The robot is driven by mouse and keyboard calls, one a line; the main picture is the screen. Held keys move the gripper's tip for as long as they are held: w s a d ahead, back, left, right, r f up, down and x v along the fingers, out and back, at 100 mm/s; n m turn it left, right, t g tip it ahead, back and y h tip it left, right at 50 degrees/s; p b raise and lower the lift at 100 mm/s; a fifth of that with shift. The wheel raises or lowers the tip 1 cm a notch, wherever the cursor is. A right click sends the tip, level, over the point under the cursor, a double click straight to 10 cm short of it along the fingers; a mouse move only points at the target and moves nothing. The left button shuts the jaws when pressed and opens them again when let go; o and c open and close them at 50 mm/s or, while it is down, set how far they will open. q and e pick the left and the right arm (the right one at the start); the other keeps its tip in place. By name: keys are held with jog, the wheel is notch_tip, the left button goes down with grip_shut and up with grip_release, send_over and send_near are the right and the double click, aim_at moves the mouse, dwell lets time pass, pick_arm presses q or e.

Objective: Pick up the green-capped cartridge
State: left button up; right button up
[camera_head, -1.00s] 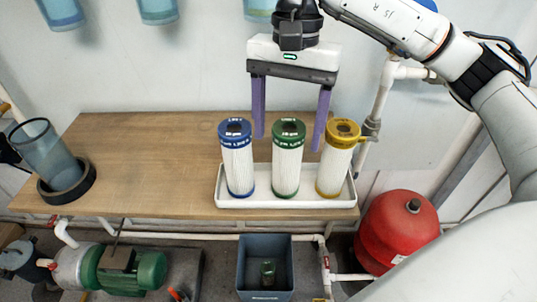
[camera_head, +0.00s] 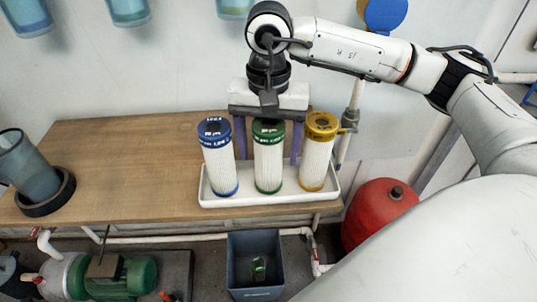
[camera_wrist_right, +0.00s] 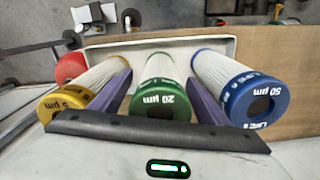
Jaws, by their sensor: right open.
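The green-capped cartridge (camera_head: 269,160) stands upright in the middle of a white tray (camera_head: 268,198), between a blue-capped cartridge (camera_head: 218,160) and a yellow-capped cartridge (camera_head: 317,155). In the right wrist view, the green cap (camera_wrist_right: 160,99) reads 20 µm. My right gripper (camera_head: 268,140) is open. Its two purple fingers reach down on either side of the green-capped cartridge, in the gaps to its neighbours. The wrist view shows the fingers flanking it; whether they touch it I cannot tell. My left gripper is not in view.
The tray sits at the right end of a wooden bench (camera_head: 130,160). A clear housing in a black ring (camera_head: 48,195) stands at the bench's left. Below are a grey bin (camera_head: 255,280), a green pump motor (camera_head: 122,275) and a red tank (camera_head: 378,215). The bench's middle is clear.

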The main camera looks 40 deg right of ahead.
jog(key=shift+f, duration=0.2)
jog(key=shift+r, duration=0.1)
jog(key=c, duration=1.2)
